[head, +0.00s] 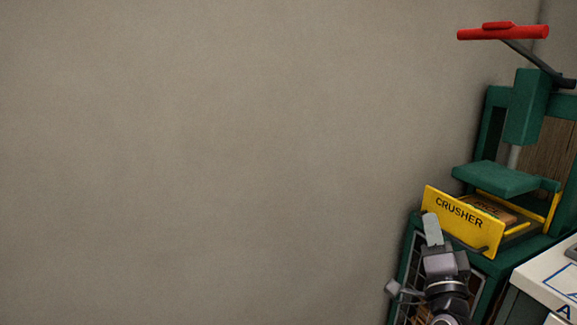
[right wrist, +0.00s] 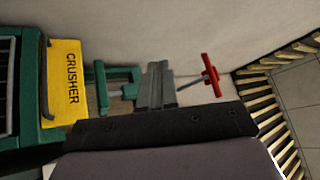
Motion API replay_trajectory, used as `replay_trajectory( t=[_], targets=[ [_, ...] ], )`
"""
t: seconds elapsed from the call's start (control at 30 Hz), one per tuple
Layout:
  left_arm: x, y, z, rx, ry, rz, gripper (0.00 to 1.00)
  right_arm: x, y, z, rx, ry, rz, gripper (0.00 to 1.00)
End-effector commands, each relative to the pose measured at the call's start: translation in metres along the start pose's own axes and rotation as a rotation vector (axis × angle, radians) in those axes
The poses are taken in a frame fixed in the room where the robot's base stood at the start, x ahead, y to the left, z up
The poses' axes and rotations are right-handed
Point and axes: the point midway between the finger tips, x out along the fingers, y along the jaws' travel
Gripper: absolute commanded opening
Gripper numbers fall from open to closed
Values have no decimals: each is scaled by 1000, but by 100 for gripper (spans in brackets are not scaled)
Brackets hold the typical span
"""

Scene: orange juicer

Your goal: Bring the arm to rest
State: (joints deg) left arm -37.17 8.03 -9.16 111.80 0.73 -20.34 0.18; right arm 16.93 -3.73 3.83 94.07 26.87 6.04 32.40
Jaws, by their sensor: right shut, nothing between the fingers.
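My right gripper (head: 432,230) is in the lower right of the head view, in front of the yellow panel marked CRUSHER (head: 459,219). Its fingers are together with nothing between them. In the right wrist view the shut fingers (right wrist: 156,86) point up from the dark gripper body, and the yellow CRUSHER panel (right wrist: 67,84) lies to their left. Whether the gripper touches the panel cannot be told. My left gripper is not in view.
The green crusher press (head: 495,178) has a raised red handle (head: 502,32) and a brown block (head: 491,209) behind its yellow panel. A white-topped surface (head: 545,280) stands at the lower right. A bare wall (head: 200,150) fills the left and middle.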

Motion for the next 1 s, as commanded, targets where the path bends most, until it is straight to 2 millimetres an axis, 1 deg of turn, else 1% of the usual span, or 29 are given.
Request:
replay_trajectory(
  t=[0.03, 0.07, 0.1, 0.17, 0.2, 0.27, 0.3, 0.37, 0.4, 0.47, 0.5, 0.57, 0.6, 0.7, 0.8, 0.83, 0.9, 1.0],
  targets=[
    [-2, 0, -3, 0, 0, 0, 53, -23, 18, 13, -84, -65, 46, 0],
    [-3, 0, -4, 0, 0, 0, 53, -35, 27, 20, -134, -102, 68, 0],
    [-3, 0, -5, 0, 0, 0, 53, -53, 39, 30, -199, -154, 96, 0],
    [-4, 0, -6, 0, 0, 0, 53, -81, 55, 43, -292, -234, 137, 0],
    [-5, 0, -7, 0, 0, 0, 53, -101, 66, 51, -354, -289, 161, 0],
    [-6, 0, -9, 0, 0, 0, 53, -131, 80, 62, -444, -374, 195, 0],
    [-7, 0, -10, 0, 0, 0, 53, -153, 89, 69, -501, -434, 216, 0],
    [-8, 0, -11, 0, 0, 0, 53, -186, 101, 77, -588, -524, 242, 0],
    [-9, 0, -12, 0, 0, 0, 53, -209, 108, 82, -641, -587, 258, 0],
    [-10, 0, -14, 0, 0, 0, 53, -244, 117, 88, -721, -681, 277, 0],
    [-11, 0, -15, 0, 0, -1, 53, -268, 121, 91, -770, -745, 287, 0],
    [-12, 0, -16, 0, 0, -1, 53, -302, 126, 94, -839, -838, 298, 0],
    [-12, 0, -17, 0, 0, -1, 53, -323, 128, 95, -880, -896, 301, 0],
    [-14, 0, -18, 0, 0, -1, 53, -367, 131, 95, -963, -1019, 304, 0],
    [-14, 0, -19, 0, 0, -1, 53, -397, 131, 94, -1016, -1105, 300, 0],
    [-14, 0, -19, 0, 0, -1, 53, -403, 130, 94, -1027, -1122, 298, 0],
    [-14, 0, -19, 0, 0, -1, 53, -413, 130, 94, -1042, -1151, 297, 0],
    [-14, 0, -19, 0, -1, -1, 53, -417, 130, 93, -1051, -1164, 296, 0]
  ],
)
